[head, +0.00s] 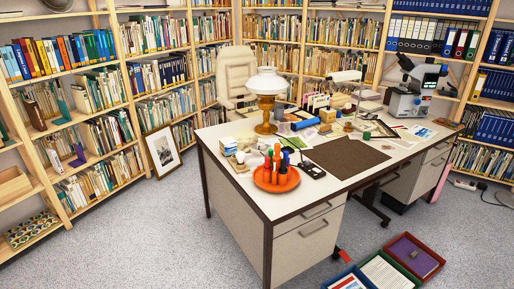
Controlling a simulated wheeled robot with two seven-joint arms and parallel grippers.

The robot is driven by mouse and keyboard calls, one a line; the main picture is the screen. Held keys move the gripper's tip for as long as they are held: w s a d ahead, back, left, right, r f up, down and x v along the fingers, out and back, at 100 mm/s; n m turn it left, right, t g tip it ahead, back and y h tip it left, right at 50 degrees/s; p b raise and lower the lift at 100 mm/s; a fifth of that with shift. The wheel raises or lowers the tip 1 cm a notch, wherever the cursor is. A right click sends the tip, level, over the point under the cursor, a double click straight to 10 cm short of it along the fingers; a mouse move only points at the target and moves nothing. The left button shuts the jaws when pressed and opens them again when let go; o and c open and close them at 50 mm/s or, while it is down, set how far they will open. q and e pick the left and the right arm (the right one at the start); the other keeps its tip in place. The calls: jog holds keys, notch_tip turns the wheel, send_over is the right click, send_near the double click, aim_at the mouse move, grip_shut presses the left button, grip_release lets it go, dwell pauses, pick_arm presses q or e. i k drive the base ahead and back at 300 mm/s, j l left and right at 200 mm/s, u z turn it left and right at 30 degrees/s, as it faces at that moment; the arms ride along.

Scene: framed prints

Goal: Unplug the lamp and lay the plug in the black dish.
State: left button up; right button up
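A lamp with a white glass shade and an orange-brown base (266,98) stands upright on the far left part of the desk (237,190). A second, low lamp with a pale shade (346,76) stands farther right on the desk. A white power strip (465,184) lies on the floor at the right, with a dark cable near it. I cannot make out which plug belongs to the lamp. No black dish is clear; a small flat black object (312,170) lies near the desk's front left. Neither of my grippers is in view.
An orange dish (262,184) holds several upright coloured objects. A brown mat (345,157), papers and a microscope (412,88) take up the desk. Trays (414,256) lie on the floor in front. A framed print (162,150) leans on the shelves. The left floor is clear.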

aim_at(261, 143)
jog(key=i, duration=0.15)
jog(key=u, duration=1)
jog(key=i, duration=0.5)
jog(key=i+u, duration=0.1)
jog(key=i, duration=0.45)
jog(key=i+l+u, duration=0.1)
jog(key=i, duration=0.45)
jog(key=i+l+u, duration=0.1)
jog(key=i, duration=0.45)
jog(key=i+l+u, duration=0.1)
jog(key=i, duration=0.45)
jog(key=i+j+z, duration=0.1)
jog(key=i+z, duration=0.3)
jog(key=i, duration=0.75)
jog(key=i+z, duration=0.3)
jog(key=i, duration=0.15)
jog(key=i+z, duration=0.3)
jog(key=i, duration=0.2)
jog(key=z, duration=4.1)
